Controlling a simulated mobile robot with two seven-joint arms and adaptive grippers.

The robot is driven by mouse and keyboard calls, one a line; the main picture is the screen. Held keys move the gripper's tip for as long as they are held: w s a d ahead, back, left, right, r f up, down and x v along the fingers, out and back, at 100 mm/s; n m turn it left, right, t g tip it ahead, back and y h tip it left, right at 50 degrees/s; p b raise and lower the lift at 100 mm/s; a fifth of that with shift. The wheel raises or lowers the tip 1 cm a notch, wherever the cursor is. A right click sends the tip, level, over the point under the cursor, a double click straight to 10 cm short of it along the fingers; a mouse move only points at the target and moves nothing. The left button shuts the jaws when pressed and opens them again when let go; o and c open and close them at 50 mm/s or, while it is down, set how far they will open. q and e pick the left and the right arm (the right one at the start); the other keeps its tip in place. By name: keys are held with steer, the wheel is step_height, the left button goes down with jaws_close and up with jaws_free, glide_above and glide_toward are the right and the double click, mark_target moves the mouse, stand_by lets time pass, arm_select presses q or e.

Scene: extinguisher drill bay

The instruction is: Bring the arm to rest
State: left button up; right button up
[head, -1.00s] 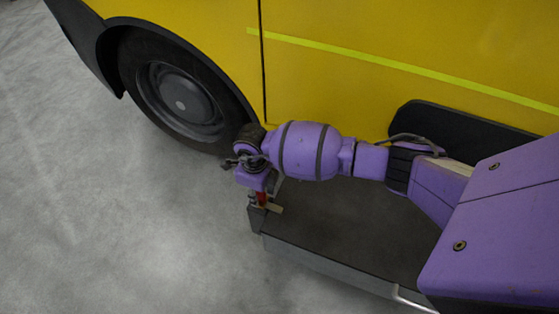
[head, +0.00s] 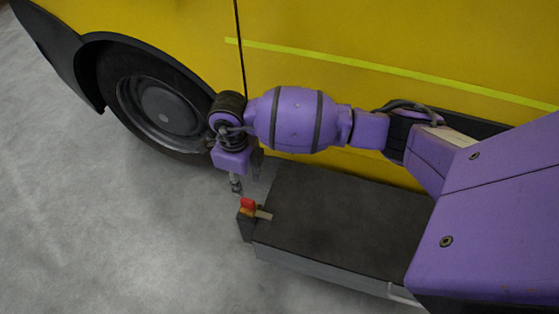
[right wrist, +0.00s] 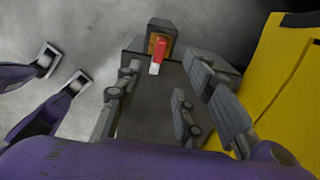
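A small red piece (head: 247,204) stands at the left end of the dark step, on an orange and dark block. In the right wrist view the red piece (right wrist: 158,48) has a pale tip and lies beyond the fingers, roughly midway across the gap between them. My right gripper (head: 246,177) points down above the red piece, apart from it. Its fingers stand wide apart with nothing between them in the right wrist view (right wrist: 162,72). My left gripper does not show in the head view, and I cannot make it out in the right wrist view.
A yellow vehicle (head: 340,60) with a dark wheel (head: 155,105) stands behind my right arm. The dark step (head: 330,220) lies below that arm, beside the vehicle. The grey floor (head: 90,220) at the left is clear.

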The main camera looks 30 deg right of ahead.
steer(key=shift+w+r, duration=0.1)
steer(key=shift+r, duration=0.2)
